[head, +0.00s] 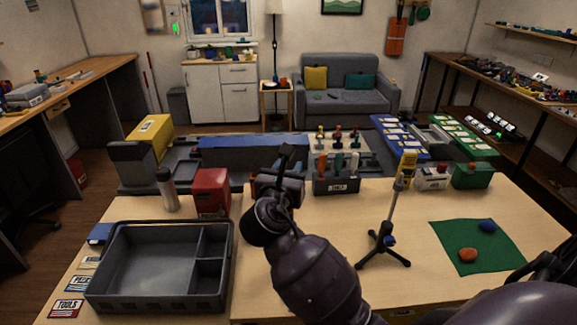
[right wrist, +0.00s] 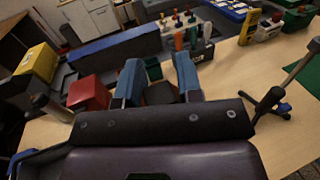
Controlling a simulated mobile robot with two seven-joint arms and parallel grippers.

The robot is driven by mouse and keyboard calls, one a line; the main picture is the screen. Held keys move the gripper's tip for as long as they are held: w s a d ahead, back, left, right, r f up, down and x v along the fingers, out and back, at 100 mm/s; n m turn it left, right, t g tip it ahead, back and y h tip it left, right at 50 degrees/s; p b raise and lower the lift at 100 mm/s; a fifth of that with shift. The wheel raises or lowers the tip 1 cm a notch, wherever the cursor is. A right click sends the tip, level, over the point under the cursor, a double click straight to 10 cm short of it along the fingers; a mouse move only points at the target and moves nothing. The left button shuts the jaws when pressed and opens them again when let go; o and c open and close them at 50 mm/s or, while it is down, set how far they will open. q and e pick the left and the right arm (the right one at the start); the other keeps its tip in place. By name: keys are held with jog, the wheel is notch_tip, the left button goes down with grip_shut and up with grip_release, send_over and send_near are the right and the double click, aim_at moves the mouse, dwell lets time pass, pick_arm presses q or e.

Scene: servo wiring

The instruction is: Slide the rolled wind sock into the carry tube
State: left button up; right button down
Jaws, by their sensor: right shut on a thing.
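My right gripper (head: 280,182) reaches over the middle of the table in the head view. In the right wrist view its two blue-faced fingers (right wrist: 159,82) stand apart, with a dark object (right wrist: 161,94) between them. The gripper is shut on this object, mostly hidden by the fingers and wrist; I cannot tell what it is. I cannot make out a rolled wind sock or a carry tube for certain in either view. A long blue block (head: 255,151) lies behind the gripper, apart from it. My left gripper is not in view.
A grey compartment tray (head: 100,292) stands at the front left. A red box (head: 211,192) and a steel bottle (head: 167,190) stand behind it. A green mat (head: 495,258) holds two small lumps.

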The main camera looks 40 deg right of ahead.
notch_tip(320, 180, down, 6)
jog(key=b, duration=0.1)
jog(key=shift+f, duration=0.25)
dwell(0.8)
jog(key=shift+f, duration=0.1)
jog(key=c, duration=0.7)
grip_release()
jog(key=b+v, duration=0.1)
jog(key=v, duration=1)
dwell(0.5)
